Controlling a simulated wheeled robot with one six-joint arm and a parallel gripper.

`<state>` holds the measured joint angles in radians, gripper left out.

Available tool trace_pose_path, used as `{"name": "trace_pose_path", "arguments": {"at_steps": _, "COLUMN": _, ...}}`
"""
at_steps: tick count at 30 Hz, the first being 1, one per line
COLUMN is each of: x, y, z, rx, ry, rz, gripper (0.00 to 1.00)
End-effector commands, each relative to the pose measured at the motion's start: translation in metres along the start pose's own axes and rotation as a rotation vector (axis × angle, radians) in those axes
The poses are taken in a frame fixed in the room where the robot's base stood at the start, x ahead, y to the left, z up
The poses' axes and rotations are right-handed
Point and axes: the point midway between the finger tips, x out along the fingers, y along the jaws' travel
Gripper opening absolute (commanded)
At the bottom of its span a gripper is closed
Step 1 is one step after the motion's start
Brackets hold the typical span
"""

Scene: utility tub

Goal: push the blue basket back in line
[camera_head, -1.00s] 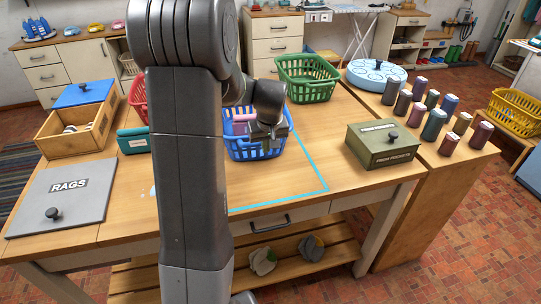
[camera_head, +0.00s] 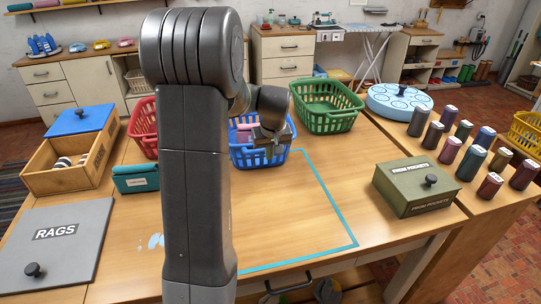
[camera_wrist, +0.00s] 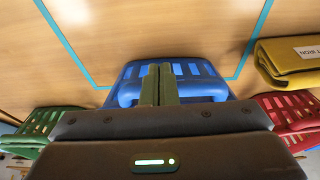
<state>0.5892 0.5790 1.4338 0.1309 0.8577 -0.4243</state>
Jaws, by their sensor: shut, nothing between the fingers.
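The blue basket (camera_head: 250,158) stands upright at the far end of the taped outline (camera_head: 340,212), in the gap between the red basket (camera_head: 143,125) and the green basket (camera_head: 327,118). A pink item (camera_head: 244,132) shows inside it. My gripper (camera_head: 272,150) is over the right part of the blue basket, its fingers shut and empty. In the wrist view my fingers (camera_wrist: 160,84) overlap the middle of the blue basket (camera_wrist: 205,88); I cannot tell if they touch it. There the outline's back edge meets the basket on both sides. My arm hides part of the basket's left side.
A teal case (camera_head: 136,180) lies left of my arm. A green box (camera_head: 410,190) stands right of the outline, with several dark canisters (camera_head: 473,165) beyond it. A wooden box (camera_head: 65,170) and a grey RAGS lid (camera_head: 70,235) are at left. The taped area is clear in front.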

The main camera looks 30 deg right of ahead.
Motion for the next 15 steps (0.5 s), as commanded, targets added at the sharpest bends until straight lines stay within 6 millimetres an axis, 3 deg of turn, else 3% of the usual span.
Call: {"name": "trace_pose_path", "arguments": {"at_steps": 15, "x": 0.026, "y": 0.000, "z": -0.093, "rx": -0.001, "ry": -0.001, "rz": -0.001, "gripper": 0.00}}
